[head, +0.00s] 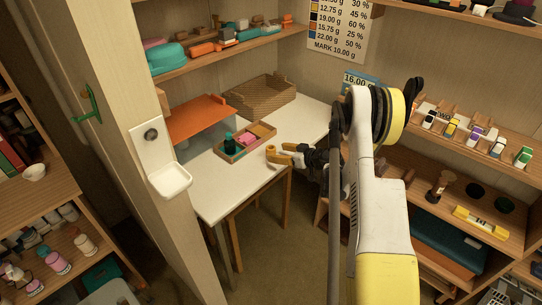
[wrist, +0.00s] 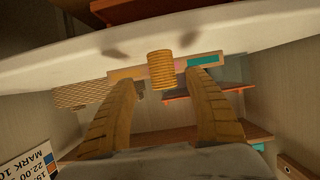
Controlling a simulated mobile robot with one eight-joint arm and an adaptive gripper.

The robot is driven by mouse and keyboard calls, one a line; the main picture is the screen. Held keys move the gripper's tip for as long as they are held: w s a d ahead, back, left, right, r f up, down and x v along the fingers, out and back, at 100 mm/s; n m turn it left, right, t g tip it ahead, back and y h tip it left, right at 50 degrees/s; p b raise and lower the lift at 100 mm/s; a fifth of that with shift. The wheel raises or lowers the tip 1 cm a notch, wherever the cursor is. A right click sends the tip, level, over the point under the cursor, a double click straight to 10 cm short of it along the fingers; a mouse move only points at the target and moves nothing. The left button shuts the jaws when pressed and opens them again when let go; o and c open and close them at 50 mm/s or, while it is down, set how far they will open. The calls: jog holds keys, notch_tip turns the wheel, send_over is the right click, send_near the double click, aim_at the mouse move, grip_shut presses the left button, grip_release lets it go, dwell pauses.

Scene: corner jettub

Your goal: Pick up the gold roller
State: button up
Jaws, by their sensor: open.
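The gold roller (wrist: 161,70) is a small ridged cylinder, seen in the wrist view between and just beyond my two fingertips. In the head view the gold roller (head: 270,149) is a small yellow shape at the right front edge of the white table (head: 236,185). My gripper (wrist: 160,82) is open, with a finger on each side of the roller's line and visible gaps to both. In the head view my gripper (head: 277,153) reaches in from the right at the table edge. Whether a finger touches the roller cannot be told there.
A wooden tray (head: 222,153) with a dark green bottle and pink item lies just left of the roller. A woven basket (head: 262,97) and orange-topped stand (head: 200,117) are behind. A post with a white dish (head: 170,180) stands left. Shelves (head: 465,205) flank the right.

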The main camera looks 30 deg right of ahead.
aim_at(275, 152)
jog(key=b+x, duration=0.1)
jog(key=x, duration=0.3)
jog(key=shift+a+f+b, duration=0.15)
jog(key=shift+a+b, duration=0.05)
jog(key=shift+b, duration=0.15)
jog(key=c, duration=1)
